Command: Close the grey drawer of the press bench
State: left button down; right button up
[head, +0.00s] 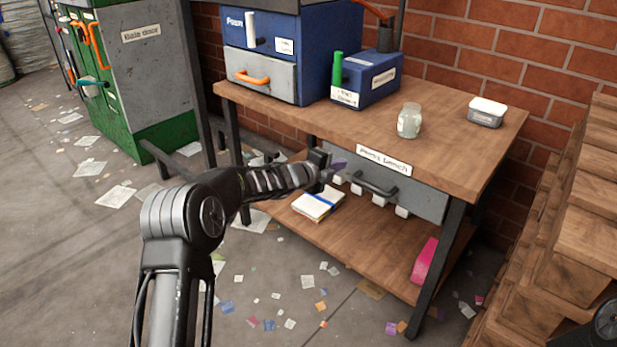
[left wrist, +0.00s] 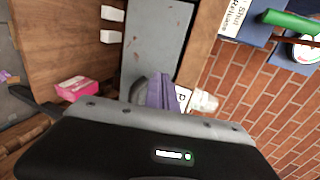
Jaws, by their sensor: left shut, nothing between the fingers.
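The grey drawer (head: 425,201) sits under the top of the wooden press bench (head: 450,130), with a dark bar handle (head: 375,187) on its front. Its front lies close under the bench edge; I cannot tell whether any gap remains. My left gripper (head: 336,165) is at the left part of the drawer front, left of the handle, shut and empty. In the left wrist view the grey drawer front (left wrist: 157,45) fills the upper middle, with the shut purple fingers (left wrist: 160,92) in front of it. Contact is unclear.
A blue press (head: 320,45), a blue box with a green lever (head: 370,82), a glass jar (head: 409,121) and a lidded tin (head: 487,112) stand on the bench. The lower shelf holds a notebook (head: 318,204) and a pink object (head: 424,261). Wooden pallets (head: 565,240) stand right.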

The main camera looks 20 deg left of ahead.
pick_arm(q)
jog(key=v, duration=1)
jog(key=shift+s, duration=0.15)
jog(key=shift+a+n, duration=0.1)
jog(key=shift+n, duration=0.2)
